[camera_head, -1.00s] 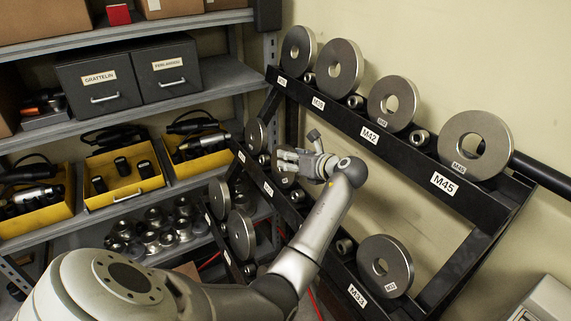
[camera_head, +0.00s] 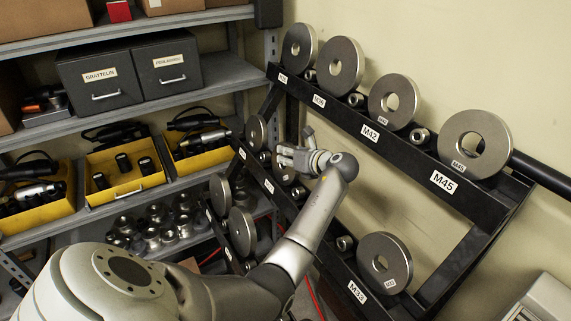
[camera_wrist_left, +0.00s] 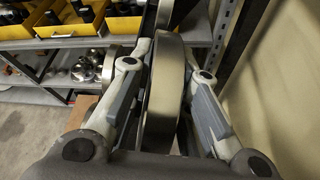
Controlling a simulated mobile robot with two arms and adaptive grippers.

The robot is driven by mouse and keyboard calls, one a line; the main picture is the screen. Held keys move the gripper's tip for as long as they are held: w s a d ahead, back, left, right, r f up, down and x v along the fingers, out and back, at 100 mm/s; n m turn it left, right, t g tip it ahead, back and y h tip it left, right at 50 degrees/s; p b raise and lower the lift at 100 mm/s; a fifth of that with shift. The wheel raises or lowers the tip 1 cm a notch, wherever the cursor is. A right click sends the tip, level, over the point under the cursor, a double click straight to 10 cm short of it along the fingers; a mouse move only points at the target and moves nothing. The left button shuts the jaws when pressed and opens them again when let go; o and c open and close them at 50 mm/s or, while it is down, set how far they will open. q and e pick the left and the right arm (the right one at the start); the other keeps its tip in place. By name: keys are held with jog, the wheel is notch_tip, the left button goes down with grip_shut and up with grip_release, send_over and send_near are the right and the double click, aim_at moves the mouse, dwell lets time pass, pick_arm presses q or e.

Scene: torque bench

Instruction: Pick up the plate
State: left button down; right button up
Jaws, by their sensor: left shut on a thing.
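A thick round steel plate (camera_wrist_left: 165,95) stands edge-on between the two fingers of my left gripper (camera_wrist_left: 168,90) in the wrist view. The gripper is shut on it, with a grey pad along each side. In the head view, my left gripper (camera_head: 296,150) is at the middle tier of the black rack, and part of the plate (camera_head: 285,174) shows just below the fingers. The rest of the plate is hidden by the gripper. I cannot tell whether it touches the rack. My right gripper is not in view.
The black rack (camera_head: 430,166) holds several other steel discs, including one labelled M45 (camera_head: 491,132), and small rings between them. Shelves at left carry yellow bins (camera_head: 125,186) and dark drawers (camera_head: 175,77). A wall stands close behind the rack.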

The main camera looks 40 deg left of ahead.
pick_arm(q)
jog(key=shift+a+r, duration=0.1)
jog(key=shift+r, duration=0.3)
jog(key=shift+w+f, duration=0.1)
